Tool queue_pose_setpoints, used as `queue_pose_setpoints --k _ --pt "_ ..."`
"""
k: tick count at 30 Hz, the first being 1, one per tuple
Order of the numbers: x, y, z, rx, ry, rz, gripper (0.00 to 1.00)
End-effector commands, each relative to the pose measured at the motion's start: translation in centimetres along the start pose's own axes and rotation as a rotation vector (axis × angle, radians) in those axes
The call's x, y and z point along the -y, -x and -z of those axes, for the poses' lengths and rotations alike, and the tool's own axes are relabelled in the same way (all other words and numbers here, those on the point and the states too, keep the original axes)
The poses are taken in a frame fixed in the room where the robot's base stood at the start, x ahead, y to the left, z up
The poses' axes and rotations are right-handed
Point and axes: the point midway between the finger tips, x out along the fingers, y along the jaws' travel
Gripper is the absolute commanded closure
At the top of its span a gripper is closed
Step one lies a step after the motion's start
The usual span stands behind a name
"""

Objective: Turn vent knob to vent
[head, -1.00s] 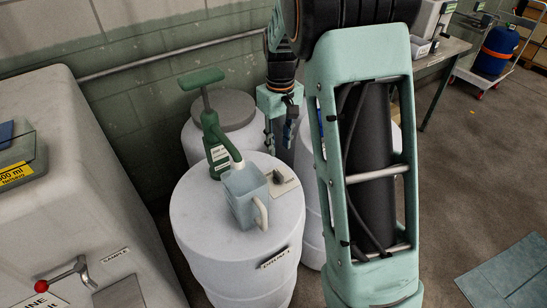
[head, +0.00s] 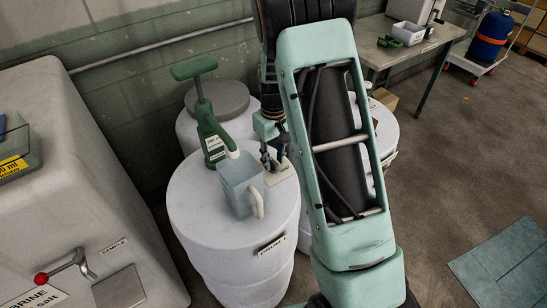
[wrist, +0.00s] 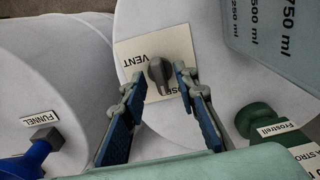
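The vent knob (wrist: 158,72) is a small dark grey knob on a cream plate (wrist: 127,50) on top of the white drum (head: 195,207). The plate reads VENT on one side and a partly covered word ending in "OSE" on another. The knob's narrow end lies by the partly covered word. My gripper (wrist: 161,77) is open, with the knob showing between its two blue-padded fingertips. I cannot tell whether either fingertip touches it. In the head view my gripper (head: 272,160) is low over the plate (head: 283,177), and the fingers hide the knob.
A clear measuring jug (head: 238,190) stands close left of my gripper. A green hand pump (head: 207,125) rises behind it. More white drums stand behind and to the right. A blue funnel item (wrist: 32,158) shows in the wrist view.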

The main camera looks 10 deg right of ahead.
Motion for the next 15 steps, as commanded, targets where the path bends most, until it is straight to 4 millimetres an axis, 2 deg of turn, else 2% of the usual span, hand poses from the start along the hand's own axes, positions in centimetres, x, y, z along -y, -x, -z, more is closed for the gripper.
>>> queue_pose_setpoints --k 2,9,15 --pt "0.0 0.02 0.0 0.0 0.0 0.0 0.75" --pt "0.0 0.04 0.01 0.0 0.0 0.0 1.0" --pt "0.0 0.06 0.02 0.0 -0.001 0.0 1.0"
